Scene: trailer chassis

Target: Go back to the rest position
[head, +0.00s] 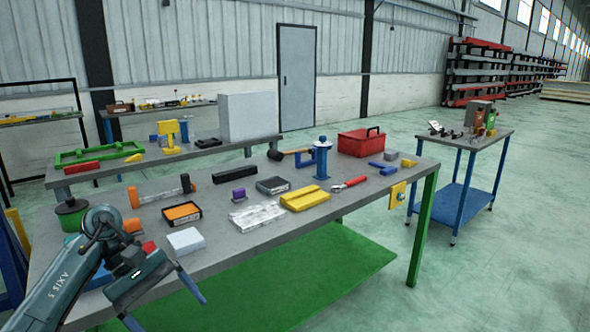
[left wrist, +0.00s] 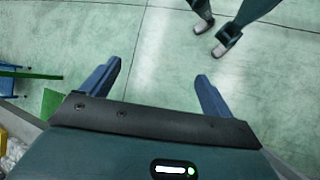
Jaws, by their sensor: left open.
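My left gripper (head: 165,308) is at the lower left of the head view, in front of the near edge of the workbench (head: 232,252). Its two fingers are spread apart with nothing between them. In the left wrist view the open fingers of my left gripper (left wrist: 157,85) point out over bare green floor (left wrist: 160,40). My right gripper is not seen in the head view. Other dark arm parts of mine show at the top of the left wrist view.
The workbench holds a red toolbox (head: 361,142), a blue vise (head: 321,158), a yellow case (head: 305,198), a white box (head: 186,241) and several tools. A small blue-legged cart (head: 467,145) stands to the right. The floor (head: 500,270) at the right front is clear.

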